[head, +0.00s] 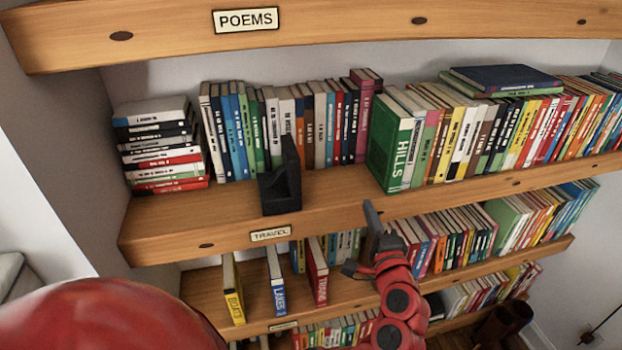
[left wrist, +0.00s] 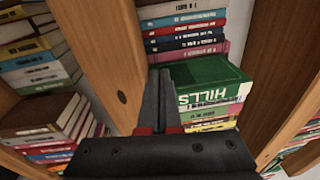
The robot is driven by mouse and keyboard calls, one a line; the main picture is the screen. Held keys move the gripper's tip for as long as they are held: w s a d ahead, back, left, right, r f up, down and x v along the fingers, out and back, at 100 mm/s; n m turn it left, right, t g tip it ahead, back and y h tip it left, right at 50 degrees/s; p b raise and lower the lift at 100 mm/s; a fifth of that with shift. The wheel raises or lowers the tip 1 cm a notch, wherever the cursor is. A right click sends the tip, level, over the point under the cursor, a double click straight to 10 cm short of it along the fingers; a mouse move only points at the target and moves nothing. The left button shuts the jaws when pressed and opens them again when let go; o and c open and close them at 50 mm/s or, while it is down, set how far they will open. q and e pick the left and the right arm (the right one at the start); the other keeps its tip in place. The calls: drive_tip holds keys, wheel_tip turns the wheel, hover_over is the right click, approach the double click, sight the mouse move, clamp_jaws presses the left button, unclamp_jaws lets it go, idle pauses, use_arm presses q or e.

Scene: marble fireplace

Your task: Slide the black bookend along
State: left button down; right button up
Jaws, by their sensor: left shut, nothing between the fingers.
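The black bookend (head: 280,190) stands upright near the front edge of the upper shelf (head: 225,216), in front of the left row of books, above the "TRAVEL" label. My left gripper (head: 370,208) is to the right of the bookend, at the shelf's front edge, below the green "HILLS" book (head: 392,150). It is apart from the bookend, shut and empty. In the left wrist view, the shut fingers (left wrist: 163,78) point toward the shelf, beside the green "HILLS" book (left wrist: 212,85). I cannot make out the bookend in that view. My right gripper is not in view.
Upright books (head: 290,125) stand behind the bookend, with a flat stack (head: 160,150) at the left. The shelf between the bookend and the "HILLS" book is bare in front. A lower shelf (head: 200,290) holds books too. The "POEMS" shelf (head: 350,22) is overhead.

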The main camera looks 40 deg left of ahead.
sight(277, 175)
use_arm(q)
drive_tip(key=s+a+r+n+g+y, duration=0.2)
drive_tip(key=s+a+r+n+g, duration=0.1)
drive_tip(key=s+g, duration=0.15)
drive_tip(key=shift+t, duration=0.25)
drive_tip(key=p+x, duration=0.1)
drive_tip(key=x, duration=0.2)
drive_tip(key=p+x, duration=0.2)
drive_tip(key=x, duration=0.1)
drive_tip(key=p+x, duration=0.1)
drive_tip(key=x, duration=0.2)
drive_tip(key=shift+s+a+p, duration=0.25)
drive_tip(key=shift+s+p, duration=0.05)
drive_tip(key=shift+s+a+f+p, duration=0.1)
drive_tip(key=shift+s+a+p, duration=0.9)
drive_tip(key=shift+a, duration=0.2)
drive_tip(key=shift+s+a, duration=0.25)
drive_tip(key=shift+s, duration=0.1)
drive_tip(key=shift+f, duration=0.1)
drive_tip(key=shift+w, duration=0.1)
